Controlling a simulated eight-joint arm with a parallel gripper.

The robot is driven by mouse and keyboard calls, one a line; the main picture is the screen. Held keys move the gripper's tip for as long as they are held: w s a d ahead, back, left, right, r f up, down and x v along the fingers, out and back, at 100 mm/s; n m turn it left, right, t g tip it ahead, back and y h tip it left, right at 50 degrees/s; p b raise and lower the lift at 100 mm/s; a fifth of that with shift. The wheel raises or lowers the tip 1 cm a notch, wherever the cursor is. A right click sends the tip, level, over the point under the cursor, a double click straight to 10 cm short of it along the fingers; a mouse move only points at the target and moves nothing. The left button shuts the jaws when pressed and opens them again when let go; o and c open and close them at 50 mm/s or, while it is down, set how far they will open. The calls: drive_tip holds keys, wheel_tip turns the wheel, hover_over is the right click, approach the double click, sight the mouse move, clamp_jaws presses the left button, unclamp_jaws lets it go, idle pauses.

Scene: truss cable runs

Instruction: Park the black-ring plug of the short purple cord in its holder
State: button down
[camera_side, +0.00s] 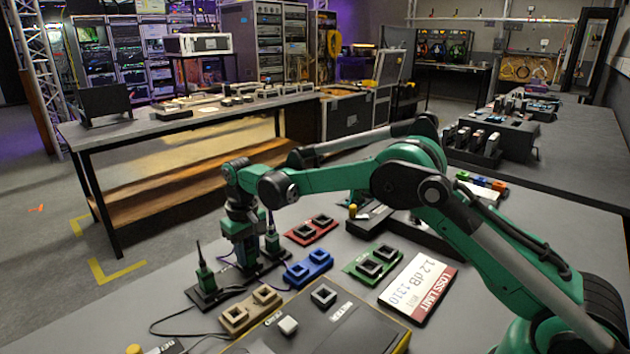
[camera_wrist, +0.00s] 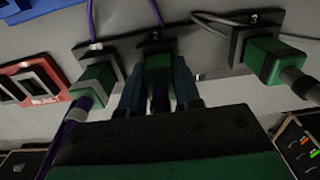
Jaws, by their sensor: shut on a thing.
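My gripper (camera_wrist: 159,92) is shut on a green plug (camera_wrist: 158,62), with one finger on each side of it. The plug's dark end (camera_wrist: 160,93) shows between the fingers; its ring colour is hard to make out. The plug is upright over the middle black holder plate; I cannot tell how deep it sits. A purple cord (camera_wrist: 157,12) shows behind that plate. In the side view my gripper (camera_side: 240,246) is between two standing green plugs and hides most of the held one.
Green plugs stand close on both sides: one with a pale ring and purple cord (camera_wrist: 95,82), one with a grey end (camera_wrist: 272,62) at the plate marked 3. In the side view, red (camera_side: 310,229), blue (camera_side: 308,267) and tan (camera_side: 250,308) socket blocks lie nearby.

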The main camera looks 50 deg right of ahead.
drive_tip(key=c, duration=0.5)
unclamp_jaws()
drive_tip(key=shift+c, duration=0.2)
drive_tip(key=shift+r, duration=2.45)
drive_tip(key=shift+r, duration=2)
